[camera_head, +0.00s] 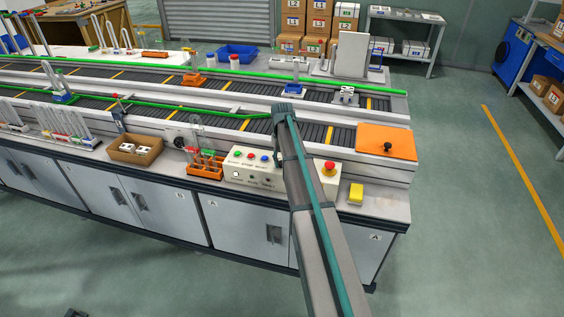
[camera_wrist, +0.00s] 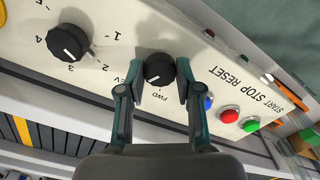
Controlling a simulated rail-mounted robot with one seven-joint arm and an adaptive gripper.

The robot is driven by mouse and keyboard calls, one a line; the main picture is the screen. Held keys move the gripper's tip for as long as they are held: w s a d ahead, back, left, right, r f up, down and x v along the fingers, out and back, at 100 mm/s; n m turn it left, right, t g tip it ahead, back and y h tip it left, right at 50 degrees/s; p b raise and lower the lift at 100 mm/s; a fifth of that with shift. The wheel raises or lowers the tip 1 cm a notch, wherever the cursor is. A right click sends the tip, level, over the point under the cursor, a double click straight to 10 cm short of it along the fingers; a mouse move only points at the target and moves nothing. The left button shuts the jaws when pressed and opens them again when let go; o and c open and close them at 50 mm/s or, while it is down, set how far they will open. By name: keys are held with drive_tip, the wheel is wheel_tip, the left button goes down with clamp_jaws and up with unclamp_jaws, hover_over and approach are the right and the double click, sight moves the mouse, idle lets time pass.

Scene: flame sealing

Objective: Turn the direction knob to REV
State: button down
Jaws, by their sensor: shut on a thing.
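The direction knob (camera_wrist: 159,69) is round and black, on the pale control panel (camera_wrist: 207,44). My gripper (camera_wrist: 159,73) is closed around it, one finger on each side. The FWD label (camera_wrist: 148,96) is by the knob's lower edge in the wrist view. The REV label (camera_wrist: 132,72) is partly covered by the left finger. A pale mark on the knob appears at its lower side, nearer FWD; its exact angle is hard to tell. In the head view the control box (camera_head: 232,164) stands on the bench, and my arm hides the knob and gripper.
A larger black numbered knob (camera_wrist: 70,43) is to the left in the wrist view. Blue (camera_wrist: 206,101), red (camera_wrist: 229,114) and green (camera_wrist: 251,124) buttons lie to the right. In the head view, a red emergency stop (camera_head: 330,167) and a yellow block (camera_head: 356,194) are right of my arm.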

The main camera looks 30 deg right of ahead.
sight(282, 163)
drive_tip(key=shift+m, duration=0.3)
drive_tip(key=c, duration=0.8)
unclamp_jaws()
drive_tip(key=shift+o, duration=0.2)
drive_tip(key=shift+r, duration=0.15)
wheel_tip(282, 163, up, 12)
